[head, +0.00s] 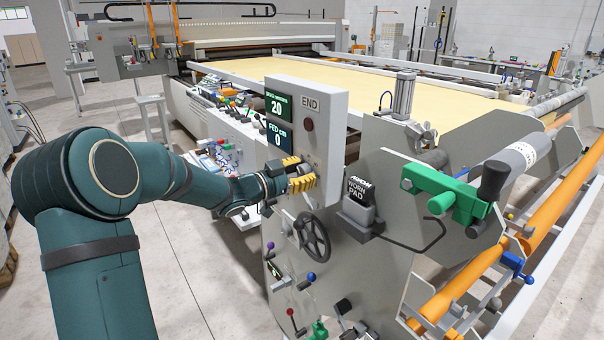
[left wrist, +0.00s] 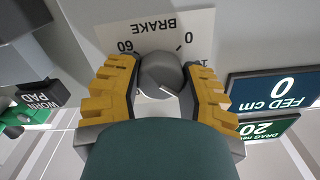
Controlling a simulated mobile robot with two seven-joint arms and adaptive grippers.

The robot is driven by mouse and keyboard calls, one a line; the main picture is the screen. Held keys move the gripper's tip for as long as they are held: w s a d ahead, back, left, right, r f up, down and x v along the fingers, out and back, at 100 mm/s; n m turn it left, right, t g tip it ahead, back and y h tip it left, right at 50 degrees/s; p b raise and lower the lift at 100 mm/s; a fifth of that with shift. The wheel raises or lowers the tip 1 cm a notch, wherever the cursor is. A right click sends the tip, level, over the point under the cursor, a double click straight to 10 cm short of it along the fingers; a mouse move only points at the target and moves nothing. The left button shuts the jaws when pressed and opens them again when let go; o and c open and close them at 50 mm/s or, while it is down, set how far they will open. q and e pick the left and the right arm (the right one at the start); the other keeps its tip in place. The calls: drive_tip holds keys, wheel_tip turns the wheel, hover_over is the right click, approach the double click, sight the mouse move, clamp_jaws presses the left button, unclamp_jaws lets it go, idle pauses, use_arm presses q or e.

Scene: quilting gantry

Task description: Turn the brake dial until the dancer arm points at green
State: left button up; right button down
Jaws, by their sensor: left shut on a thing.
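The brake dial (left wrist: 163,72) is a grey round knob on a light plate lettered BRAKE, with 0 and 60 marked, upside down in the left wrist view. My left gripper (head: 298,173) has its yellow fingers shut on the dial, one on each side; they also show in the left wrist view (left wrist: 160,84). The fingers hide most of the dial in the head view. The dial's exact setting is not readable. I cannot make out the dancer arm or its green mark with certainty. My right gripper is not in view.
The control box (head: 337,125) has a drag display (head: 279,107) reading 20 and a FED cm display (head: 279,136) reading 0. A handwheel (head: 312,236) is just below my gripper. A WORN PAD block (head: 358,205) and a green clamp (head: 452,196) stand to the right.

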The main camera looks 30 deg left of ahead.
use_arm(q)
drive_tip(key=shift+r, duration=0.2)
drive_tip(key=o, duration=1.2)
drive_tip(key=shift+w+f, duration=0.1)
drive_tip(key=v, duration=1.2)
